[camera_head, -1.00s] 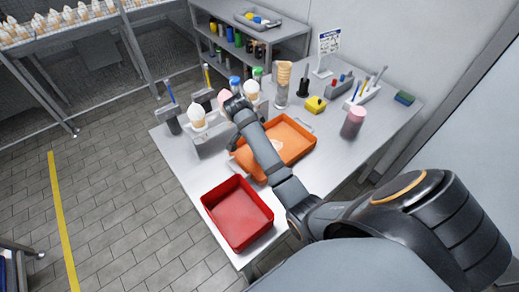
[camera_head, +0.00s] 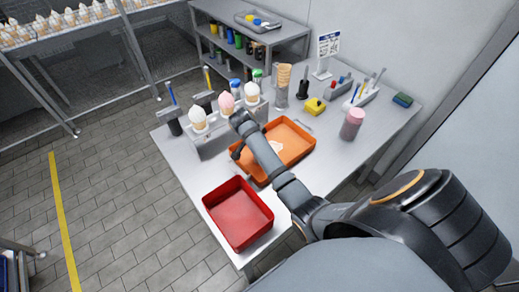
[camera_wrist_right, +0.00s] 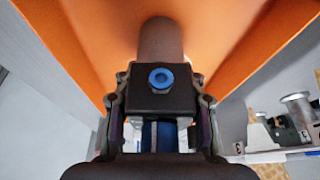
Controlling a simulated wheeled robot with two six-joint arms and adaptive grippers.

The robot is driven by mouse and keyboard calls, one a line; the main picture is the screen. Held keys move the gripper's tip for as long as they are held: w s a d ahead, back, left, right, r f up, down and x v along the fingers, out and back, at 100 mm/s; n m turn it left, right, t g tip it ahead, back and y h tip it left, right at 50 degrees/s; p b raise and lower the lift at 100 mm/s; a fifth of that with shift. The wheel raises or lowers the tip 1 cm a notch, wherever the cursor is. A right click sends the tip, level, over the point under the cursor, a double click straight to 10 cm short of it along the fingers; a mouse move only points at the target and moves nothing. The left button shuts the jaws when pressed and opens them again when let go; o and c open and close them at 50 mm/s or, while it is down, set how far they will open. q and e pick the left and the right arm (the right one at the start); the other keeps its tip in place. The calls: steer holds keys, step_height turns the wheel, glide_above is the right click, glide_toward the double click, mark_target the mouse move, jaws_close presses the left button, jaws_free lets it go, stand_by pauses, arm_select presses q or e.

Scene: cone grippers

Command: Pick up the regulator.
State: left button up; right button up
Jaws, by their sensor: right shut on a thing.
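The regulator (camera_wrist_right: 157,92) is a dark block with a blue fitting on its face and a grey-brown cylinder behind it, in the middle of the right wrist view. My right gripper (camera_wrist_right: 160,105) is shut on the block, one finger on each side. The orange tray (camera_wrist_right: 230,85) fills the background behind it. In the head view my right wrist is at the left side of the orange tray (camera_head: 300,132). The regulator is hidden by the arm there. My left gripper is not in view.
A red bin (camera_head: 238,213) stands at the table's front-left. A rack (camera_head: 212,143) of ice cream cones stands behind my wrist.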

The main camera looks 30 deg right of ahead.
jaws_close()
steer(key=shift+r, duration=0.1)
steer(key=shift+r, duration=0.25)
step_height(320, 180, up, 3)
steer(key=shift+f+b, duration=0.15)
steer(key=shift+b, duration=0.45)
steer(key=s+r+p, duration=0.8)
steer(key=s+r, duration=0.1)
steer(key=s, duration=0.5)
steer(key=shift+a+r, duration=0.25)
steer(key=shift+a, duration=0.05)
